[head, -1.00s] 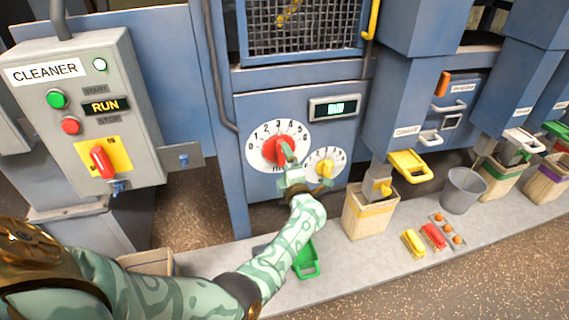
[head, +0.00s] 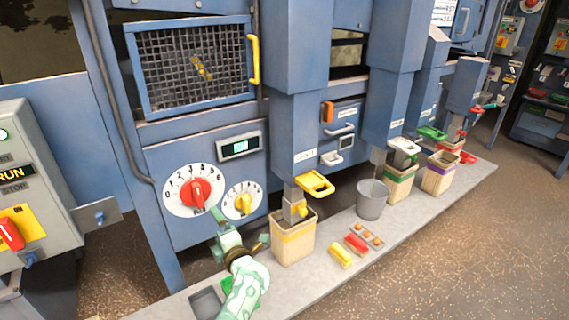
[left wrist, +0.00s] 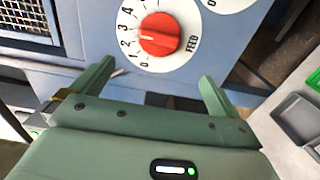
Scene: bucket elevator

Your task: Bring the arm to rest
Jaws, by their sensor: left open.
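My left gripper (head: 238,230) is open and empty in front of the blue machine, below its two dials. It also shows in the left wrist view (left wrist: 158,85), its two fingers spread wide with nothing between them. The red feed knob (head: 196,195) on its white dial is just beyond the fingers and apart from them. It also shows in the left wrist view (left wrist: 158,36). A smaller dial with a yellow knob (head: 243,204) sits to its right. My right gripper is in neither view.
A bin with a yellow band (head: 294,246) stands close right of my gripper, under a yellow-handled chute (head: 316,184). A grey bucket (head: 371,199) and more bins stand farther right on the ledge. Yellow and red items (head: 356,243) lie near the ledge's front. A control box (head: 18,190) is at left.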

